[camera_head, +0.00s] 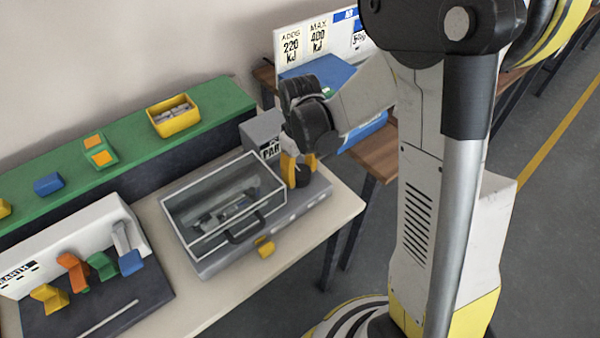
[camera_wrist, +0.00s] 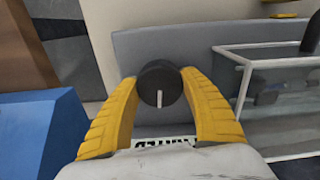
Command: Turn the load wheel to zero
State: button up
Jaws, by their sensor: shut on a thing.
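The load wheel is a round black knob (camera_wrist: 160,84) with a white pointer line. The line points down in the wrist view. The wheel sits on the grey machine (camera_head: 215,262), at the right end beside the clear-lidded box. My gripper (camera_head: 298,172) reaches down over that end. Its two yellow fingers also show in the wrist view (camera_wrist: 160,78), one on each side of the wheel and closed on it. I cannot see any zero mark or scale around the wheel. Lettering in front of it is partly hidden by my gripper.
A clear box (camera_head: 225,205) with a black handle covers the machine's left part; its lid is down. A grey block with a label (camera_head: 262,130) stands behind the wheel. A yellow bin (camera_head: 174,117) sits on the green shelf (camera_head: 215,105). A blue object (camera_wrist: 45,135) is left in the wrist view.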

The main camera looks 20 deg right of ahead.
aim_at(300, 171)
jog(key=shift+n, duration=0.6)
jog(key=o, duration=1.2)
notch_tip(300, 171, up, 12)
